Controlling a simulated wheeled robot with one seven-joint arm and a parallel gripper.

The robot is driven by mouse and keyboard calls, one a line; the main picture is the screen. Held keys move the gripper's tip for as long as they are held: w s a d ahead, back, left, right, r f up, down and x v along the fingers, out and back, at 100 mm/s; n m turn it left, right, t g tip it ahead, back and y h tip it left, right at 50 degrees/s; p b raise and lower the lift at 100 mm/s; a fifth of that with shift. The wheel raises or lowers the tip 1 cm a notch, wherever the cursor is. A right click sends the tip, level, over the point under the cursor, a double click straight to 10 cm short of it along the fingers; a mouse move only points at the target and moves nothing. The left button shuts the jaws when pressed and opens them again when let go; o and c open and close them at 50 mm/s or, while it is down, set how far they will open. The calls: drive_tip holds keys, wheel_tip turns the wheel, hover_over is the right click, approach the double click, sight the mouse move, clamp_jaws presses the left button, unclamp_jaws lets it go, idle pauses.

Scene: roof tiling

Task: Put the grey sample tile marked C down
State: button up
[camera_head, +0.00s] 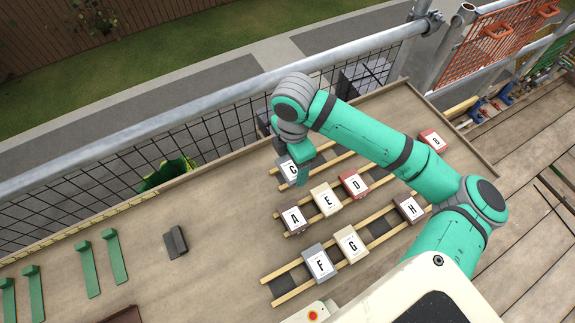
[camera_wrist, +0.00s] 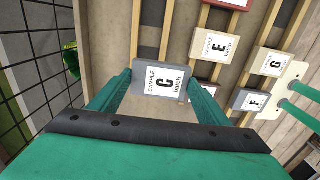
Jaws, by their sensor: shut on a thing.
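The grey sample tile marked C (camera_wrist: 163,80) sits between the two green fingers of my gripper (camera_wrist: 160,88) in the wrist view, its label facing the camera. My gripper is shut on it. In the head view tile C (camera_head: 284,170) shows at the far left end of the top pair of wooden battens (camera_head: 322,162), partly hidden by my gripper (camera_head: 296,172). I cannot tell whether the tile touches the battens or hangs just above them.
Dark tile A (camera_head: 294,218), cream E (camera_head: 326,199) and red D (camera_head: 354,185) lie on the middle battens. Grey F (camera_head: 319,263), cream G (camera_head: 350,244) and dark H (camera_head: 408,208) lie on the lower ones. A red tile (camera_head: 432,140) is upper right. Mesh railing (camera_head: 215,128) runs behind.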

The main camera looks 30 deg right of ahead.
sight(288, 160)
drive_tip(key=w+f, duration=0.2)
drive_tip(key=f, duration=0.1)
drive_tip(key=shift+w+d+f, duration=0.15)
drive_tip(key=shift+w, duration=0.2)
drive_tip(key=shift+d+f, duration=0.1)
drive_tip(key=shift+f, duration=1.55)
drive_tip(key=shift+f, duration=0.4)
drive_tip(key=o, duration=1.2)
drive_tip(key=shift+c, duration=0.2)
wheel_tip(288, 160, up, 13)
drive_tip(key=shift+w+f, duration=0.1)
